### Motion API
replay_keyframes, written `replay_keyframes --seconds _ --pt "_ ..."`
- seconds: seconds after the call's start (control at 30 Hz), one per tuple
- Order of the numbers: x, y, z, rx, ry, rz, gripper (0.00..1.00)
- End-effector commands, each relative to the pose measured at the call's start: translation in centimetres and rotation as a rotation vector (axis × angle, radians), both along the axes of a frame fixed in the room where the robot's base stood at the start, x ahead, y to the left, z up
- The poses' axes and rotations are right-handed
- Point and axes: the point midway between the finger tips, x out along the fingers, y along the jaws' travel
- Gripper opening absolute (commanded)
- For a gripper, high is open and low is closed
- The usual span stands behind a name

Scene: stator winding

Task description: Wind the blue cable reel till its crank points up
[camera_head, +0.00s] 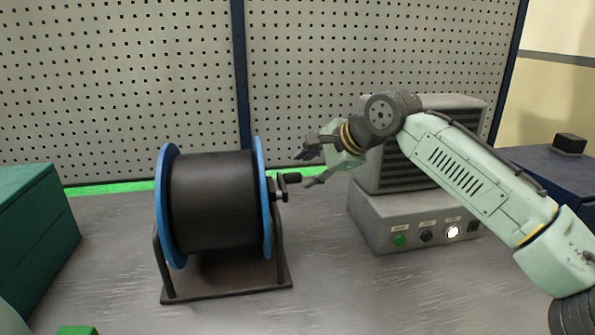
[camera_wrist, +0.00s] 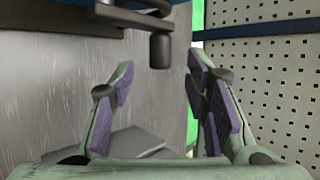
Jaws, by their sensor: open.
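The blue cable reel (camera_head: 168,252) stands on a dark stand (camera_head: 230,291) left of centre, wound with black cable (camera_head: 212,200). Its crank is on the right side of the reel, with a dark handle (camera_head: 292,177) sticking out to the right. In the wrist view the crank handle (camera_wrist: 160,50) shows at top centre, ahead of the fingers and between their lines. My gripper (camera_head: 308,168) is open and empty, just right of the handle and apart from it. In the wrist view both fingers of my gripper (camera_wrist: 160,85) are spread wide.
A grey machine (camera_head: 372,225) with several buttons stands behind and under my arm, close to the gripper. A green box (camera_head: 35,225) is at the left edge. A pegboard (camera_head: 120,80) stands behind.

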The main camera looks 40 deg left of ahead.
Motion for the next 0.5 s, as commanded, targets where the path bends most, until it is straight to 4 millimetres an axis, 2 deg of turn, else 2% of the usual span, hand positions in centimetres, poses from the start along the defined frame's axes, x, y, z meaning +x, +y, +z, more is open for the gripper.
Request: replay_keyframes --seconds 0.2,0.5 --pt "0.4 2.6 -2.1 0.0 -0.001 0.001 0.43" --pt "0.6 3.6 -3.1 0.0 -0.002 0.0 0.43"
